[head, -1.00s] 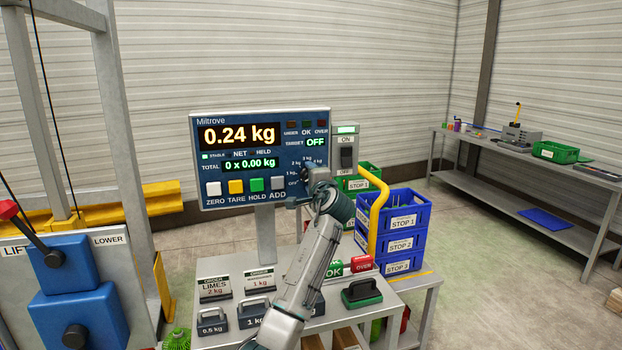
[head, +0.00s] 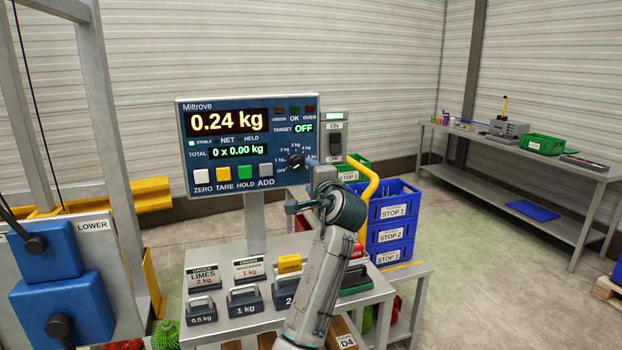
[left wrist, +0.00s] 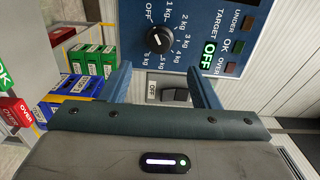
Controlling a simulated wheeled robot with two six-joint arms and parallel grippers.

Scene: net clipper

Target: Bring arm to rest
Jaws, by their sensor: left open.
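My left arm (head: 325,270) reaches up from the bottom of the head view. Its gripper (head: 302,204) is below and in front of the right part of the scale display (head: 250,104). In the left wrist view the two blue fingers (left wrist: 161,72) are apart with nothing between them. The black target dial (head: 296,161) is clear of the fingers and also shows in the left wrist view (left wrist: 160,39). The display reads 0.24 kg and the target reads OFF. My right gripper is not in view.
Labelled weights (head: 245,302) and signs stand on the grey stand just below my arm. Blue stop crates (head: 392,229) and a yellow rail (head: 368,190) are close on its right. A workbench (head: 520,160) stands at the far right, with open floor before it.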

